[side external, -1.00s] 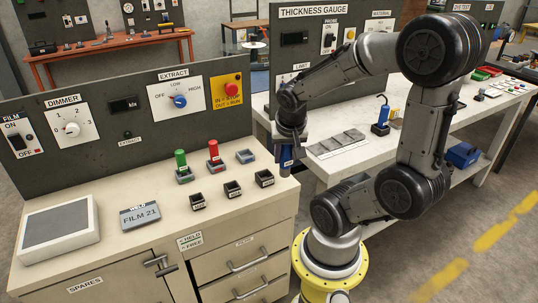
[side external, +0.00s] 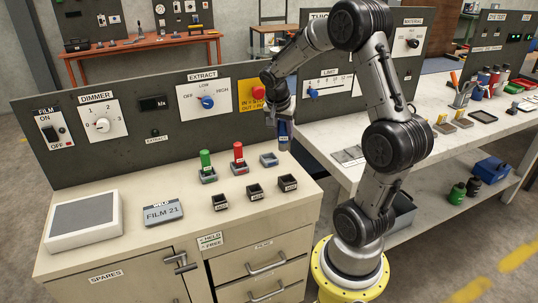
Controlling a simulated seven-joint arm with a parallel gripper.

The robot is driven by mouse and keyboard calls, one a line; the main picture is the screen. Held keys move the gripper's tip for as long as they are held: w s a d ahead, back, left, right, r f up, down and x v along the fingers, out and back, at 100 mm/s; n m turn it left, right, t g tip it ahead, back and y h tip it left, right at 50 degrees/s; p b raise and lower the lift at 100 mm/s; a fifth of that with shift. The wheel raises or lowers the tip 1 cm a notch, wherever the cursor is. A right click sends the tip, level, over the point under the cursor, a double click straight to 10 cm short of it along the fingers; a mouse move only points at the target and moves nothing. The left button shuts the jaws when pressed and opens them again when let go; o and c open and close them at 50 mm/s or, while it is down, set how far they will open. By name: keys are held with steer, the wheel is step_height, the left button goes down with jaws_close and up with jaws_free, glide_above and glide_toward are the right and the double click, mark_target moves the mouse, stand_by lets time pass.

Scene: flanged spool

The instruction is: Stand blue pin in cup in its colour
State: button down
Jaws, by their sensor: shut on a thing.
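My gripper (side external: 283,122) is shut on the blue pin (side external: 285,137), which hangs upright below it. The pin has a pale label and is above the bench top, a little right of and behind an empty blue-grey cup (side external: 269,160) in the picture. Whether it is directly over any cup cannot be told from this one view. A green pin (side external: 206,159) stands in a back-row cup (side external: 208,177) at left. A red pin (side external: 238,152) stands in the middle back-row cup (side external: 240,169).
Three empty black labelled cups (side external: 255,192) form the front row. A FILM 21 plate (side external: 162,213) and a white-framed pad (side external: 85,220) lie to the left. The control panel (side external: 150,125) rises behind. A second bench (side external: 335,140) stands at right.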

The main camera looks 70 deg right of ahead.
steer(key=shift+w+d+f, duration=1.4)
steer(key=shift+d+f, duration=0.15)
steer(key=shift+f, duration=0.5)
steer(key=shift+w+d+f, duration=1.35)
steer(key=shift+d+f, duration=0.25)
steer(key=shift+f, duration=0.45)
steer(key=shift+w+d+f, duration=1.4)
steer(key=shift+d+f, duration=0.15)
steer(key=shift+f, duration=0.5)
steer(key=shift+f, duration=0.35)
steer(key=c, duration=0.5)
jaws_free()
